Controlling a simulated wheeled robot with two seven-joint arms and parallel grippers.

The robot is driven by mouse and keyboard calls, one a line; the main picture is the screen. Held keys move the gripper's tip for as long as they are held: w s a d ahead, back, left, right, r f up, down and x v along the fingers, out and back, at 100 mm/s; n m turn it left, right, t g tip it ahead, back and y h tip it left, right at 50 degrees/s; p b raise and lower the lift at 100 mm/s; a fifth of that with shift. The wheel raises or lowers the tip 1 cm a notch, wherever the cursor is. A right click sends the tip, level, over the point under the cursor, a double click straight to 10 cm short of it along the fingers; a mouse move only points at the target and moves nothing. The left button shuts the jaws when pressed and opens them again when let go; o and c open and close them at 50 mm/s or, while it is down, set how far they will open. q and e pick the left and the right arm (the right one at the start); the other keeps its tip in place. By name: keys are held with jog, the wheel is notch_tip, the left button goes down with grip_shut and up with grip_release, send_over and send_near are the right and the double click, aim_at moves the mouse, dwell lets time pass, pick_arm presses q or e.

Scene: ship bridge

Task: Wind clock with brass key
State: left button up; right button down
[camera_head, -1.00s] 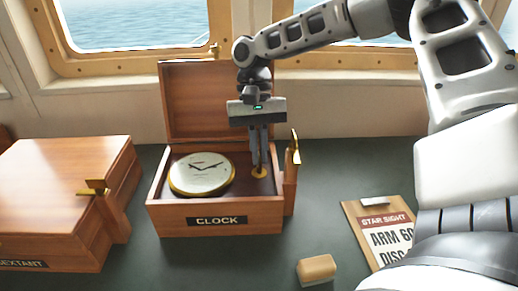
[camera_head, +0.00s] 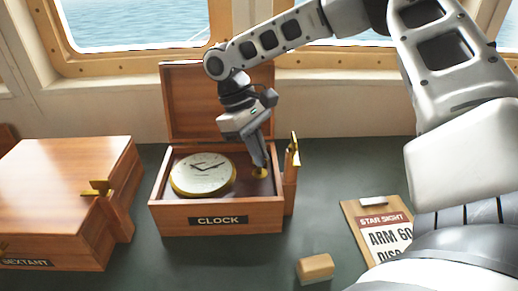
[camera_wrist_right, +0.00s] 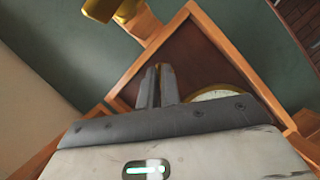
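The round clock (camera_head: 202,175) has a white dial and brass rim and lies face up in the left of the open wooden box labelled CLOCK (camera_head: 170,219). Its edge also shows in the right wrist view (camera_wrist_right: 214,94). A small brass piece, seemingly the key (camera_head: 260,174), stands at the right of the box interior. My right gripper (camera_head: 263,163) points down into the box with its fingers close together at this brass piece. The fingers (camera_wrist_right: 158,70) largely hide it in the wrist view. My left gripper is not in view.
The raised lid (camera_head: 190,100) stands behind the clock. A wooden post with a brass latch (camera_head: 294,150) rises close right of my gripper. A closed SEXTANT box (camera_head: 60,190) is at left, an eraser-like block (camera_head: 315,267) in front, and a clipboard (camera_head: 385,232) at right.

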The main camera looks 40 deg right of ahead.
jog(key=n+h, duration=0.1)
jog(key=n, duration=0.2)
jog(key=n+t+h, duration=0.1)
jog(key=n, duration=0.1)
jog(key=shift+r+n, duration=0.1)
jog(key=shift+n, duration=0.3)
dwell(0.4)
jog(key=c, duration=1.6)
grip_release()
jog(key=b+v, duration=0.1)
jog(key=v, duration=1.5)
jog(key=shift+s, duration=0.25)
jog(key=shift+a, duration=0.15)
